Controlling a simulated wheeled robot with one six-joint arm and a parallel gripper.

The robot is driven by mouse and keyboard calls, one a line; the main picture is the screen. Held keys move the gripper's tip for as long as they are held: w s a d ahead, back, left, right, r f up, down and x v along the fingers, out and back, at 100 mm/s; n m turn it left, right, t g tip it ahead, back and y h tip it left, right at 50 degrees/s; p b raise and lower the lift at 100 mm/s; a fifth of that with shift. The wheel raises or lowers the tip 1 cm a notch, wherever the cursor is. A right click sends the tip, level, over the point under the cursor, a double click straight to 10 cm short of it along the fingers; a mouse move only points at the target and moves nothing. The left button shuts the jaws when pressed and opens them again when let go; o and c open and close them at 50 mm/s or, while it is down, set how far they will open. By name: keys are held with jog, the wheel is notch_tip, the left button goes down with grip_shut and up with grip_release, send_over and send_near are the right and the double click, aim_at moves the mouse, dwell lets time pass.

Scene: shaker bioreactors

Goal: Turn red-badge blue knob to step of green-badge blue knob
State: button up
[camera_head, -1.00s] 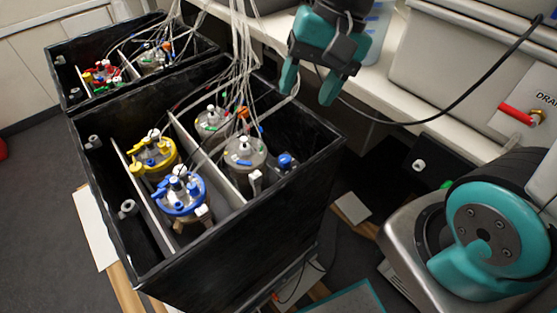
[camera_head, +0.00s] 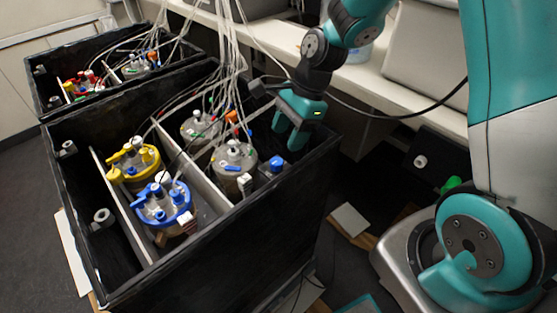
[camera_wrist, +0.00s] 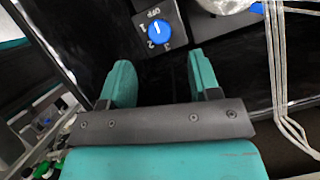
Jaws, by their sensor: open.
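A blue knob (camera_head: 277,163) sits on a small dark block inside the front black box, near its right wall. In the wrist view the blue knob (camera_wrist: 159,29) is on a dark plate marked OFF, 1, 2 and 3. A short white line on the knob seems to lie toward OFF, but it is small. My gripper (camera_head: 274,134) is open and empty, above the box's right rear part, close to the knob. In the wrist view my gripper (camera_wrist: 162,68) has the knob ahead, between its fingertip lines, apart from them. No red or green badge can be made out.
The front black box (camera_head: 215,240) holds several lidded vessels, including a yellow-ringed one (camera_head: 134,162) and a blue-ringed one (camera_head: 162,206). A second black box (camera_head: 45,70) stands behind left. Pale tubes (camera_head: 228,40) hang just left of my gripper.

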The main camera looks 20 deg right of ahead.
aim_at(276, 161)
jog(key=b+x, duration=0.1)
jog(key=x, duration=0.6)
jog(key=shift+f, duration=0.15)
jog(key=c, duration=0.9)
